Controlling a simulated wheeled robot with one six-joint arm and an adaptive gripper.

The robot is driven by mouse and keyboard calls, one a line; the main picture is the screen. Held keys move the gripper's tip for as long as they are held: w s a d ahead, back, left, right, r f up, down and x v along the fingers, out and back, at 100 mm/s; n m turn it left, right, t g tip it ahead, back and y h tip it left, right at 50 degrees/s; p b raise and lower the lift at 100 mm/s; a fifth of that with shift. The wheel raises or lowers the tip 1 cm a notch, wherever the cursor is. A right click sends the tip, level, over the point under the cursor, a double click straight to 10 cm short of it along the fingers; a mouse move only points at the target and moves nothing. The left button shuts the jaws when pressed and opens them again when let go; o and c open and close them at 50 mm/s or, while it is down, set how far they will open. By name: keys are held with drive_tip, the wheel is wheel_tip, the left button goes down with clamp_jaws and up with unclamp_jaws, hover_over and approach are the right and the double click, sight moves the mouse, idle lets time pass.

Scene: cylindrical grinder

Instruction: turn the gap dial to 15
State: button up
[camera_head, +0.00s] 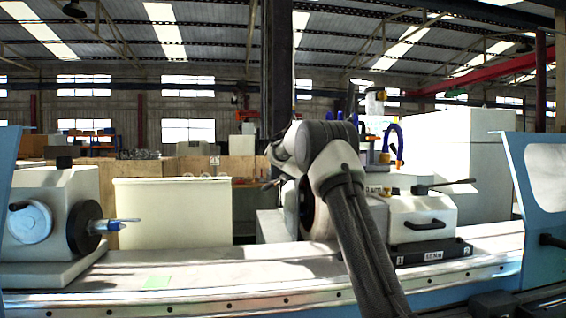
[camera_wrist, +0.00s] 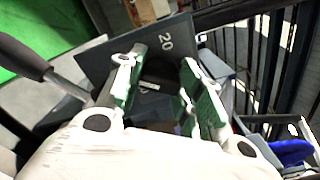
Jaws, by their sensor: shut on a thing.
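The gap dial (camera_wrist: 158,70) is a dark round knob in the wrist view, in front of a dark plate (camera_wrist: 100,63). A white 20 (camera_wrist: 165,41) is printed on the plate just beyond the knob. A small pale mark shows low on the knob, too small to read. My gripper (camera_wrist: 163,59) has one finger on each side of the knob and is shut on it. The fingers hide the knob's sides and any other numbers. In the head view my arm covers this spot, and I cannot make out the dial there.
A grey lever handle (camera_wrist: 24,57) reaches in from the left in the wrist view, close to the plate. In the head view a white headstock (camera_head: 418,214) with a black handle stands right of my arm. The machine bed (camera_head: 200,270) runs along the front.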

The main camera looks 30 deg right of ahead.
drive_tip(key=shift+f+m, duration=0.1)
drive_tip(key=shift+m, duration=0.8)
drive_tip(key=o, duration=1)
drive_tip(key=shift+o, duration=0.2)
drive_tip(key=v, duration=1.2)
